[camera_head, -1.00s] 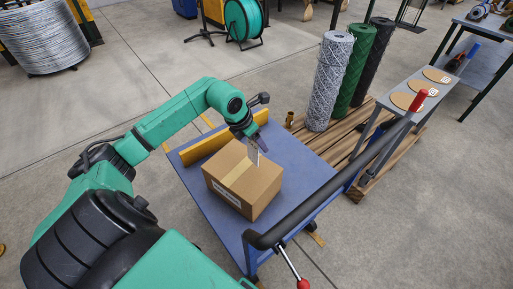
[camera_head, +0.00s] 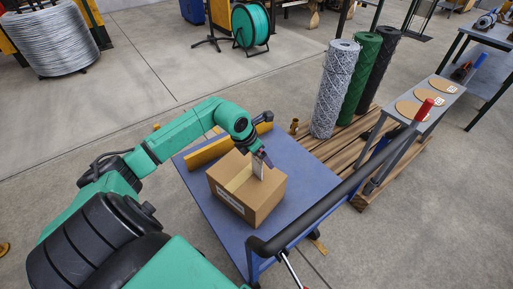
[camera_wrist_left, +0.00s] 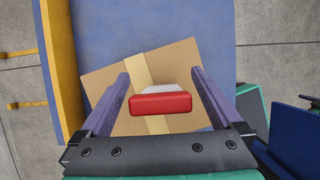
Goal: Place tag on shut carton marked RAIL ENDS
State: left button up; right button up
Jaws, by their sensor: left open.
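The carton (camera_head: 262,199) is brown and shut, with a pale tape strip across its top, and stands on a blue cart top. A white label (camera_head: 230,201) on its side is too small to read. My left gripper (camera_head: 263,160) is over the carton top. My right gripper is out of view.
The blue cart top (camera_head: 308,177) has a yellow rail (camera_head: 207,153) along its far left edge and a black handle bar (camera_head: 325,199) on the right. Mesh rolls (camera_head: 333,92) stand behind on planks. A small brass piece (camera_head: 294,127) sits beyond the cart.

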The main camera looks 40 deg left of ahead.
pick_arm(q)
jog(key=b+v, duration=0.1)
jog(key=v, duration=1)
jog(key=shift+s+r, duration=0.15)
jog(key=shift+r, duration=0.1)
